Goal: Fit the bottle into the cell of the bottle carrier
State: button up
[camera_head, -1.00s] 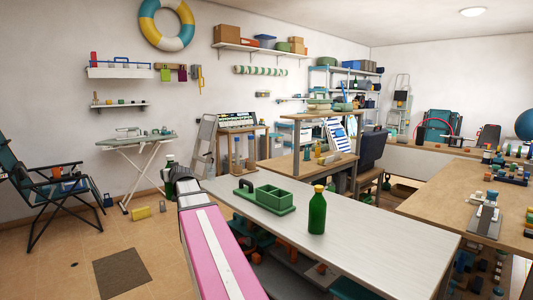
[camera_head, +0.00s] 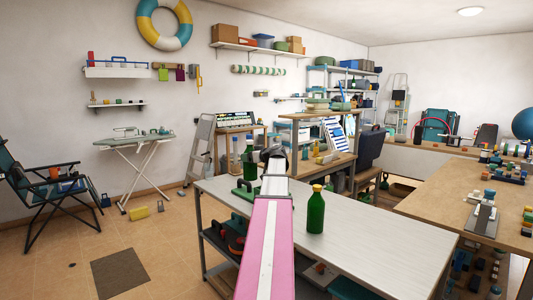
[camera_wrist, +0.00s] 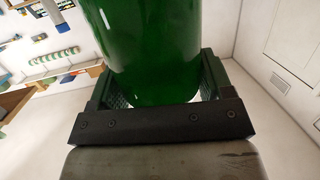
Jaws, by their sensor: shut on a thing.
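My gripper (camera_head: 268,156) is shut on a green bottle (camera_head: 249,160) and holds it roughly upright. In the head view this bottle appears just above and behind the bottle carrier; the exact gap cannot be told. In the wrist view the bottle (camera_wrist: 150,45) sits between the two dark fingers of the gripper (camera_wrist: 155,88). The green bottle carrier (camera_head: 246,194) stands on the white-topped table, partly hidden behind my arm, and its cells are not clearly visible. A second green bottle with a yellow cap (camera_head: 316,211) stands upright on the table, right of my arm.
The white-topped table (camera_head: 375,230) is clear right of the yellow-capped bottle. Behind it stands a wooden shelf unit (camera_head: 322,117) with a dark chair (camera_head: 371,150) beside it. A wooden workbench (camera_head: 440,195) with small items lies to the right.

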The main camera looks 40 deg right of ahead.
jog(key=s+d+r, duration=0.2)
jog(key=s+d, duration=0.2)
jog(key=d, duration=0.2)
jog(key=shift+s+d+r+n+y, duration=0.15)
jog(key=shift+d+n+y, duration=0.15)
jog(key=shift+y, duration=0.1)
jog(key=shift+f, duration=2.85)
jog(key=shift+f, duration=2.7)
jog(key=o, duration=1.5)
jog(key=shift+o, duration=0.2)
